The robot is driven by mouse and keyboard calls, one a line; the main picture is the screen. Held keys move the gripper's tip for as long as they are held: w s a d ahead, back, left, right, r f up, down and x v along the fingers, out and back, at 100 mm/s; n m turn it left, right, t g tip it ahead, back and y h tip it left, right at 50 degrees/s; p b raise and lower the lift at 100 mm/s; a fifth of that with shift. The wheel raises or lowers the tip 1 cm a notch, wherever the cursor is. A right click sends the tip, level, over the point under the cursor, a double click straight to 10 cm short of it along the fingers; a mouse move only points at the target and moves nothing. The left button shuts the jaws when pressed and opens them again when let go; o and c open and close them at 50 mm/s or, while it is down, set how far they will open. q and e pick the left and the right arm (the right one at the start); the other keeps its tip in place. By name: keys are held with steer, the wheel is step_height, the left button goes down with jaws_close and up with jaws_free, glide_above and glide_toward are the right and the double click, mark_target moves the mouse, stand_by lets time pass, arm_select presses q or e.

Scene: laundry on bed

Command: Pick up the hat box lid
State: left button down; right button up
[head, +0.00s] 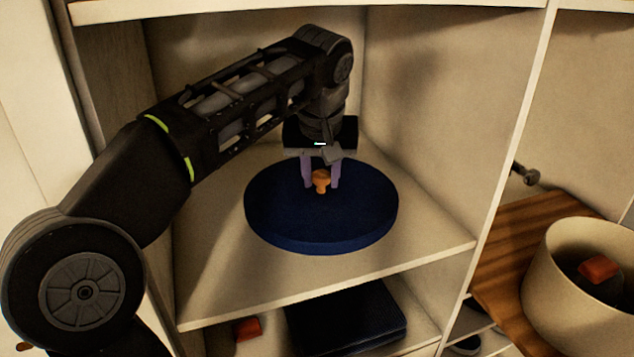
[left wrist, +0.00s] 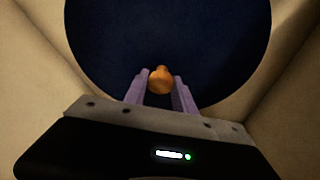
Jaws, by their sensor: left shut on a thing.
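The hat box lid (head: 285,215) is a round dark blue disc with a small orange knob (head: 321,181) at its middle. In the head view it is at the corner shelf, and I cannot tell whether it touches the shelf. It also fills the upper part of the left wrist view (left wrist: 170,35). My left gripper (head: 321,184) comes down from above, its two purple fingers shut on the knob from either side. The knob shows between the fingertips in the left wrist view (left wrist: 160,80). My right gripper is not in view.
The pale corner shelf (head: 215,275) has walls close behind and a divider (head: 510,140) at the right. Below lie a dark flat box (head: 345,318) and a red item (head: 248,329). At the right, a cream round container (head: 570,290) holding a red item (head: 599,268) stands on a wooden surface (head: 530,235).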

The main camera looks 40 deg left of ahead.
arm_select(q)
steer(key=p, duration=0.3)
glide_toward(365, 239)
steer(key=f, duration=0.2)
steer(key=a+f, duration=0.1)
steer(key=f, duration=0.2)
steer(key=shift+s, duration=0.2)
steer(key=shift+s+d, duration=0.3)
steer(key=shift+d, duration=0.2)
